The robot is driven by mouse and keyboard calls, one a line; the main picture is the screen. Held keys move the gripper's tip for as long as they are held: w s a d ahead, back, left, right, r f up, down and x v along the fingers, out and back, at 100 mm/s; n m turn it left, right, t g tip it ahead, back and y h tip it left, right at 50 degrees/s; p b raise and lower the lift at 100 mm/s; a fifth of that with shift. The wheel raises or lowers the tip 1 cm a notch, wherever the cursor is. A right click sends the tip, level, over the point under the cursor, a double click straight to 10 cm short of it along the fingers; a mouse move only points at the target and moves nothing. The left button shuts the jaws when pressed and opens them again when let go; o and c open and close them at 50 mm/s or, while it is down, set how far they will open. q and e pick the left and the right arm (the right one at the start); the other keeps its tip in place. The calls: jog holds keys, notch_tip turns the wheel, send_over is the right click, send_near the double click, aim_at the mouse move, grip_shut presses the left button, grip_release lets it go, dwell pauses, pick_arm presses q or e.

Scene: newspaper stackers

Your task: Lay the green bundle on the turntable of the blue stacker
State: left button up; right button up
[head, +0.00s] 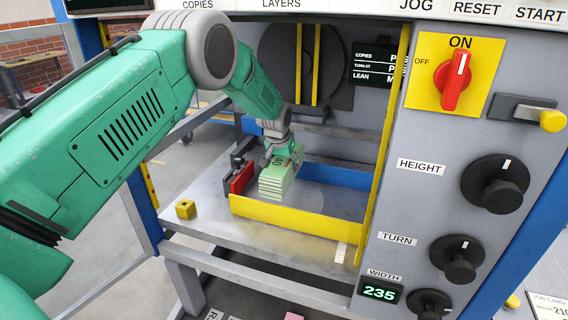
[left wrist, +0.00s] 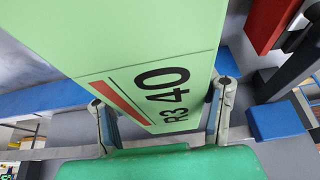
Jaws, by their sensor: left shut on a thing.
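The green bundle (head: 275,185), a stack of light green folded papers, is held by my left gripper (head: 277,158) in the head view. In the left wrist view the bundle (left wrist: 140,45) lies between the fingers (left wrist: 165,110); its top reads "R3 40" beside a red stripe. The stacker (head: 390,255) is grey with blue posts. The bundle is over the left part of its grey bed, which I take for the turntable (head: 318,203), between a low yellow wall and a blue wall. I cannot tell whether the bundle touches the bed. My right gripper is not in view.
The low yellow wall (head: 290,220) runs along the front and the blue wall (head: 340,180) along the back. A red block (head: 241,178) with dark brackets stands just left of the bundle. A yellow knob (head: 185,209) is at the bed's left. The control panel stands at the right.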

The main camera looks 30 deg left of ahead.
pick_arm(q)
jog(key=shift+f, duration=0.5)
jog(key=f+b, duration=0.1)
jog(key=f, duration=0.2)
jog(key=f+b, duration=0.1)
jog(key=shift+a+f+b, duration=0.25)
jog(key=shift+a+b, duration=0.05)
jog(key=shift+w+d+f+b, duration=0.1)
jog(key=shift+f+b, duration=0.2)
jog(key=shift+f, duration=0.25)
jog(key=shift+d+f, duration=0.15)
jog(key=shift+f, duration=0.15)
jog(key=shift+f+b, duration=0.3)
jog(key=shift+b, duration=0.05)
